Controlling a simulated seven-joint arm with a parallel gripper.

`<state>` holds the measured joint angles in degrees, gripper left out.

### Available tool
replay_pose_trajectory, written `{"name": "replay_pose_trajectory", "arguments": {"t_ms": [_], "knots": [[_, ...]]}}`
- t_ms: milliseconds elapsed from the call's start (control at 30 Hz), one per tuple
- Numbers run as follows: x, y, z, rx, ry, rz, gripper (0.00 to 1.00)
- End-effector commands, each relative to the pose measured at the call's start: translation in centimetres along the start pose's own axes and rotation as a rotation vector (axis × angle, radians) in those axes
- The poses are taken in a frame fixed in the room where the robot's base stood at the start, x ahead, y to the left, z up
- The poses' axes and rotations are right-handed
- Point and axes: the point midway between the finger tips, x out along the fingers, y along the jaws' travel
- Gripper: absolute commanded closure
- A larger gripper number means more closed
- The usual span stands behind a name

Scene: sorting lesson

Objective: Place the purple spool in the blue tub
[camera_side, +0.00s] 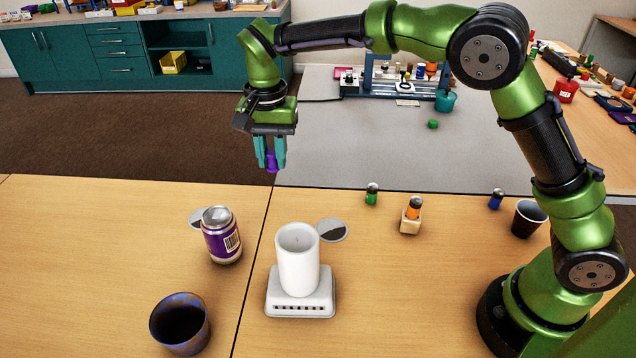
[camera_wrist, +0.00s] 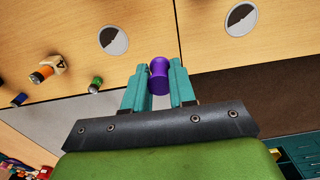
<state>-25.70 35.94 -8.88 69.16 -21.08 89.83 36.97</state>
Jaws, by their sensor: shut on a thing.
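My gripper (camera_side: 271,160) is shut on the purple spool (camera_side: 272,162) and holds it upright in the air, above the far edge of the wooden table. In the wrist view the purple spool (camera_wrist: 159,77) sits between the two teal fingers of my gripper (camera_wrist: 159,88). A round tub with a mottled blue and brown wall (camera_side: 180,325) stands at the near left of the table, well apart from my gripper. Its dark inside looks empty. This tub is not in the wrist view.
A purple can (camera_side: 222,238) and a white cup (camera_side: 298,262) on a white base (camera_side: 300,305) stand between.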

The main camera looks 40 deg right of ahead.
Motion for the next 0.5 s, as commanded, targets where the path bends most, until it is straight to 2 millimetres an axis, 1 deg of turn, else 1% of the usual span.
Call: {"name": "replay_pose_trajectory", "arguments": {"t_ms": [33,67,100,167,200,267,300,333,400,500], "knots": [[0.0,-1.9,2.2,-0.030,0.002,0.000,1.00],[0.0,-2.8,3.4,-0.041,0.002,0.000,1.00],[0.0,-4.0,5.0,-0.057,0.001,0.000,1.00],[0.0,-5.6,7.6,-0.081,0.002,0.000,1.00],[0.0,-6.5,9.4,-0.096,0.002,0.000,1.00],[0.0,-7.8,12.1,-0.118,0.001,0.000,1.00],[0.0,-8.4,13.9,-0.132,0.002,0.000,1.00],[0.1,-8.9,15.2,-0.144,0.002,0.000,1.00],[0.1,-9.8,18.2,-0.164,0.001,0.000,1.00],[0.2,-10.5,21.7,-0.190,0.002,0.000,1.00]]}}
